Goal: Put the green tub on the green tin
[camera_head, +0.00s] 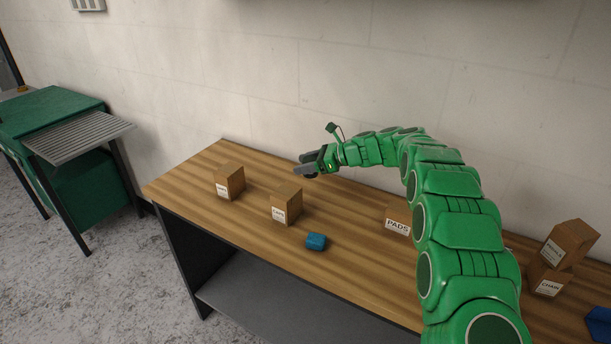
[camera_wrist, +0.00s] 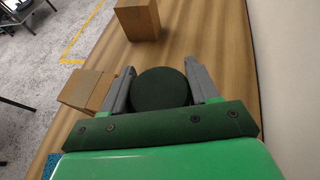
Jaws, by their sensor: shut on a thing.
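My gripper (camera_head: 306,166) is over the back of the wooden bench, near the wall. In the wrist view my gripper (camera_wrist: 160,67) has its two grey fingers on either side of a dark green round thing, which I take as the green tub (camera_wrist: 161,89), and is shut on it. Only its flat round top shows clearly there; in the head view it is small and mostly hidden by the fingers. I cannot make out a separate green tin in either view. Whether anything is directly under the held tub is hidden.
The wooden bench (camera_head: 255,231) holds a left carton (camera_head: 230,182), a middle carton (camera_head: 286,204), a blue block (camera_head: 316,241) and a PADS box (camera_head: 397,224). Stacked cartons (camera_head: 552,281) and a blue item (camera_head: 600,324) are at right. A green cabinet (camera_head: 75,200) stands left.

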